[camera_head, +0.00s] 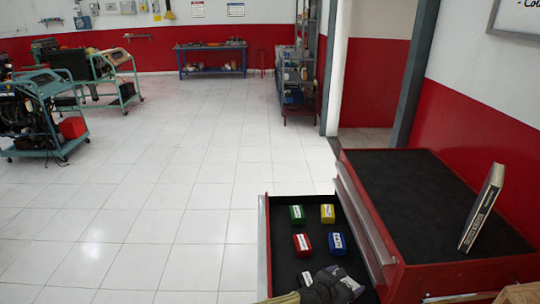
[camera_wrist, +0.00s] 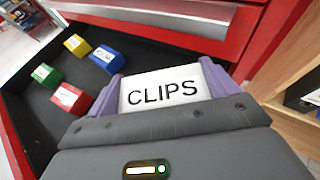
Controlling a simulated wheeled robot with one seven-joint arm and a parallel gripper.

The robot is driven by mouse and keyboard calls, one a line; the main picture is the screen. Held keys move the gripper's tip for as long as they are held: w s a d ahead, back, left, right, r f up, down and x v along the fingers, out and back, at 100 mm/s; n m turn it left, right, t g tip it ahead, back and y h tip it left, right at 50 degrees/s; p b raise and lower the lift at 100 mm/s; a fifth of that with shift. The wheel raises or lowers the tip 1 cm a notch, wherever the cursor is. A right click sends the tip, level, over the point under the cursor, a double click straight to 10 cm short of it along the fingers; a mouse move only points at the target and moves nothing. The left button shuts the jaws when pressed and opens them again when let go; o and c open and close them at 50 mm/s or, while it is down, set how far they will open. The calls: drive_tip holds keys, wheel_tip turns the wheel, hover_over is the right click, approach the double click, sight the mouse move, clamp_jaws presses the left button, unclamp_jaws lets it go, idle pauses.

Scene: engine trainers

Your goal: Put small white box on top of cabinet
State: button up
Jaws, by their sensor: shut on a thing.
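The small white box (camera_wrist: 165,88), marked CLIPS, is between the purple fingers of my gripper (camera_wrist: 164,84) in the wrist view. My gripper is shut on it, above or in the open drawer; the gap to the drawer floor cannot be told. In the head view my gripper (camera_head: 338,284) is at the bottom, over the near end of the drawer (camera_head: 264,240). The red cabinet (camera_head: 400,190) stands right of the drawer, with a flat black top.
Green (camera_head: 297,214), yellow (camera_head: 327,213), red (camera_head: 302,244) and blue (camera_head: 337,243) boxes lie in the drawer. A dark book (camera_head: 482,207) stands tilted at the cabinet top's right side. The rest of the top is clear. Engine trainers (camera_head: 40,115) stand far left.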

sight(344, 279)
drive_tip(key=shift+d+r+n+t+y+b, duration=0.35)
drive_tip(key=shift+d+n+t+y, duration=0.15)
drive_tip(key=shift+n, duration=0.1)
drive_tip(key=shift+w+a+r+n+t+y+b, duration=0.15)
drive_tip(key=shift+r+n+t+y+b, duration=0.2)
drive_tip(key=shift+n+t+y, duration=0.2)
drive_tip(key=r+n+y, duration=0.1)
drive_tip(key=a+r+n+t+y+b, duration=0.1)
drive_tip(key=shift+n+t+y, duration=0.25)
drive_tip(key=shift+n, duration=0.1)
drive_tip(key=shift+s+a+r+n+y+b, duration=0.3)
drive_tip(key=shift+a+r+n+y+b, duration=0.3)
drive_tip(key=shift+n+y, duration=0.25)
drive_tip(key=shift+r+p, duration=0.15)
drive_tip(key=shift+p, duration=0.15)
drive_tip(key=s+a+r+n+y+p, duration=0.1)
drive_tip(key=a+r+y+p, duration=0.1)
drive_tip(key=r+p, duration=0.6)
drive_tip(key=s+a+r+n+t+y+p, duration=0.1)
drive_tip(key=a+r+p, duration=0.4)
drive_tip(key=p, duration=1.2)
wheel_tip(344, 279, up, 4)
drive_tip(key=shift+f+n+y, duration=0.15)
drive_tip(key=shift+n+y, duration=0.4)
drive_tip(key=shift+n, duration=0.1)
